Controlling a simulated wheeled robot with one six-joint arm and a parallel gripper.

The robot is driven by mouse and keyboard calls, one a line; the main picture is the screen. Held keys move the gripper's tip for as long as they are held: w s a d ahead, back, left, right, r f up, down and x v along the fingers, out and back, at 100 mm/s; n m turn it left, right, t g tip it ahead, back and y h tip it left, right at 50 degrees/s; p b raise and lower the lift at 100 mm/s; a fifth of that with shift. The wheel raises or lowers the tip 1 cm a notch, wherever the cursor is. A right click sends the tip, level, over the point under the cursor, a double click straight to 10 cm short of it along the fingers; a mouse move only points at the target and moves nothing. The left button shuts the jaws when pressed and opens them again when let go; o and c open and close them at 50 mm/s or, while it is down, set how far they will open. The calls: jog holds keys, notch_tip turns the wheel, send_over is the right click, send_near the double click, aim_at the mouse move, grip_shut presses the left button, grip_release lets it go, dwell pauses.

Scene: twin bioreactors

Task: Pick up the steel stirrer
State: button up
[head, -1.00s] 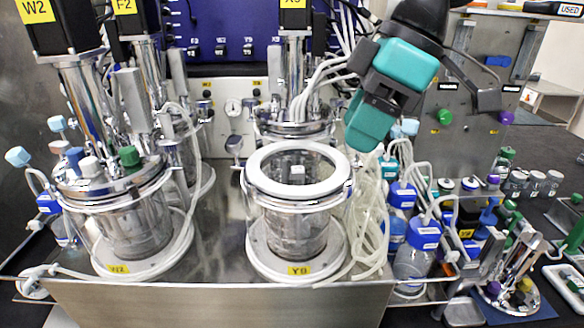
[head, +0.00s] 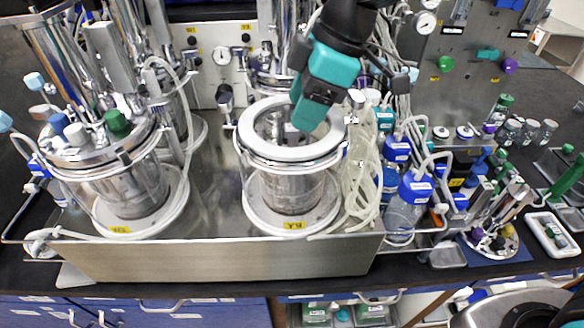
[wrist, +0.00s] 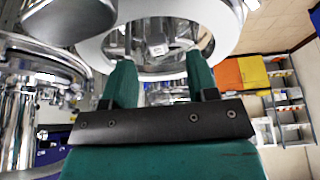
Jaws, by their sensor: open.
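An open glass vessel (head: 290,190) with a white ring rim (head: 262,150) stands on the steel bench, and a yellow label is at its foot. A steel shaft with a small square top, which looks like the stirrer (head: 290,131), stands inside it, partly hidden by my gripper. My gripper (head: 305,125) is teal and reaches down at the vessel's mouth. In the wrist view, my gripper (wrist: 161,65) has its two fingers apart with nothing between them. The stirrer's square top (wrist: 157,45) shows beyond the fingertips, within the ring; I cannot tell the remaining distance.
A second vessel (head: 130,185) with a steel lid stands to the left. Pale tubing (head: 362,190) hangs close to the right of the open vessel. Blue-capped bottles (head: 408,205) crowd further right. The steel bench between the vessels is clear.

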jog(key=p+x, duration=0.2)
jog(key=x, duration=0.3)
jog(key=shift+w, duration=0.1)
grip_shut()
